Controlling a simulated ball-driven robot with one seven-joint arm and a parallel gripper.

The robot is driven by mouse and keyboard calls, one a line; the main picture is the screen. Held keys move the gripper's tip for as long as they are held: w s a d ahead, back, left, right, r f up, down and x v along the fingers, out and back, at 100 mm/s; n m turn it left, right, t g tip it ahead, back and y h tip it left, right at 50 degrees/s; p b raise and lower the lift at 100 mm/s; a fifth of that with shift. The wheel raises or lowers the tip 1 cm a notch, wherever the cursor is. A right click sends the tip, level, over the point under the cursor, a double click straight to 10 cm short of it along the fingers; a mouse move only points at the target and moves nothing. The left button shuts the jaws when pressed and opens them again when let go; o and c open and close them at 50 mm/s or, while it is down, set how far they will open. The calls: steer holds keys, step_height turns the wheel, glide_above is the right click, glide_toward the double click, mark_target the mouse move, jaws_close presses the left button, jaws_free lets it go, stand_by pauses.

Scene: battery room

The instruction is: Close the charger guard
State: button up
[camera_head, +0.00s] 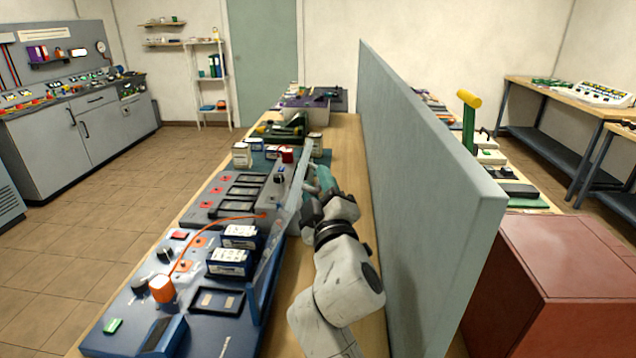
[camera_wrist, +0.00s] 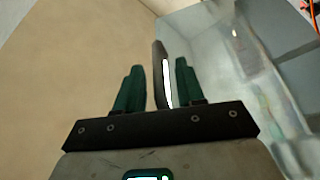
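The charger guard (camera_head: 270,268) is a clear panel with a grey frame. It stands raised along the right side of the blue charger (camera_head: 140,325) in the head view, and its pane also shows at the right in the wrist view (camera_wrist: 222,75). My gripper (camera_head: 318,182) is at the guard's far upper end, on its right side. In the wrist view my gripper's (camera_wrist: 160,72) teal fingers are apart, with a dark curved bar (camera_wrist: 158,60), seemingly the guard's handle, between them. Gaps show beside the bar. Contact is hard to tell in the head view.
Battery packs (camera_head: 230,262), an orange knob (camera_head: 162,288) and an orange cable (camera_head: 215,222) are on the charger. A grey device (camera_head: 215,210) stands behind it on the wooden bench. A tall grey partition (camera_head: 430,200) stands close to the right of my arm.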

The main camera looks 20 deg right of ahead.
steer(key=shift+w, duration=0.1)
steer(key=shift+c, duration=0.4)
jaws_close()
